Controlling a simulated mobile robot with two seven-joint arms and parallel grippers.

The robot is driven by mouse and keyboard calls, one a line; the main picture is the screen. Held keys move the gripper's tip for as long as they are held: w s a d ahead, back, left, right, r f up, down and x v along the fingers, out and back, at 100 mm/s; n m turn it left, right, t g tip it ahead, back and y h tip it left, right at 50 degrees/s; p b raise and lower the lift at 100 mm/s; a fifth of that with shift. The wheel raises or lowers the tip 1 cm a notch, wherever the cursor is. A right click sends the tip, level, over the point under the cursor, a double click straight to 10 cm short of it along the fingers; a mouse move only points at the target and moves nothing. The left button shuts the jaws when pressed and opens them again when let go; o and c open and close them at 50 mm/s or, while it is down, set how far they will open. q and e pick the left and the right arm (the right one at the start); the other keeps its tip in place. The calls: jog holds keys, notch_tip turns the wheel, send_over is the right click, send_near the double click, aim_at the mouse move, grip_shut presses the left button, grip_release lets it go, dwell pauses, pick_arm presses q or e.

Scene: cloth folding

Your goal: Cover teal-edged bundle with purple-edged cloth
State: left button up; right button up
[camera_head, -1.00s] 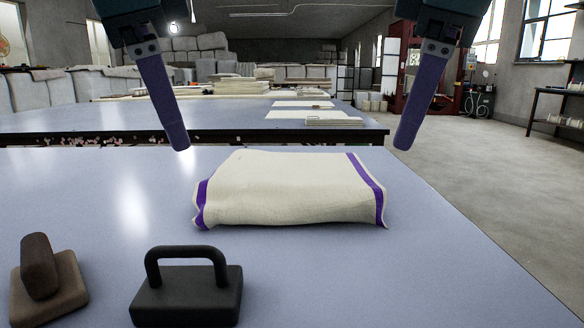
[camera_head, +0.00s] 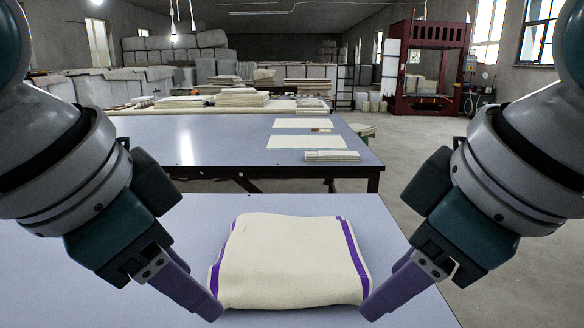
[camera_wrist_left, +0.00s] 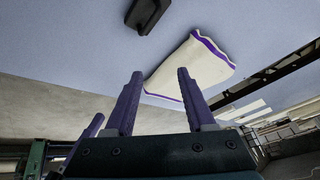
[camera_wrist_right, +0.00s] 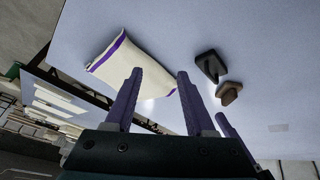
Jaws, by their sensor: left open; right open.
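The cream cloth with purple edge stripes (camera_head: 290,258) lies as a puffed, raised pad on the near table. It also shows in the left wrist view (camera_wrist_left: 195,65) and right wrist view (camera_wrist_right: 128,68). No teal edge shows; whatever lies beneath the cloth is hidden. My left gripper (camera_head: 214,311) is open at the cloth's near left corner in the head view. My right gripper (camera_head: 368,311) is open at its near right corner. Both wrist views show empty space between the fingers, with the cloth beyond them; I cannot tell whether either gripper touches it.
A second table (camera_head: 215,150) with flat cloth stacks stands behind, past a gap.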

pick_arm(q)
jog(key=s+a+r+n+g+y+p, duration=0.1)
jog(key=s+a+r+n+p, duration=0.3)
jog(key=s+r+p, duration=0.45)
jog(key=s+a+r+n+y+p, duration=0.1)
jog(key=s+a+r+n+p, duration=0.3)
jog(key=s+p, duration=0.7)
pick_arm(e)
jog(key=s+d+r+m+g+h, duration=0.1)
jog(key=s+d+r+m, duration=0.35)
jog(key=s+r, duration=0.35)
jog(key=s+d+r+m+h, duration=0.1)
jog(key=s+d+r+m, duration=0.3)
jog(key=s, duration=0.6)
pick_arm(q)
notch_tip(320, 180, up, 38)
jog(key=w+a+p, duration=0.1)
jog(key=p, duration=3.7)
jog(key=shift+m, duration=0.4)
pick_arm(e)
notch_tip(320, 180, up, 38)
jog(key=n, duration=0.1)
jog(key=shift+s+d, duration=0.15)
jog(key=shift+d, duration=0.2)
pick_arm(q)
jog(key=shift+w+f, duration=0.1)
jog(key=shift+f, duration=0.05)
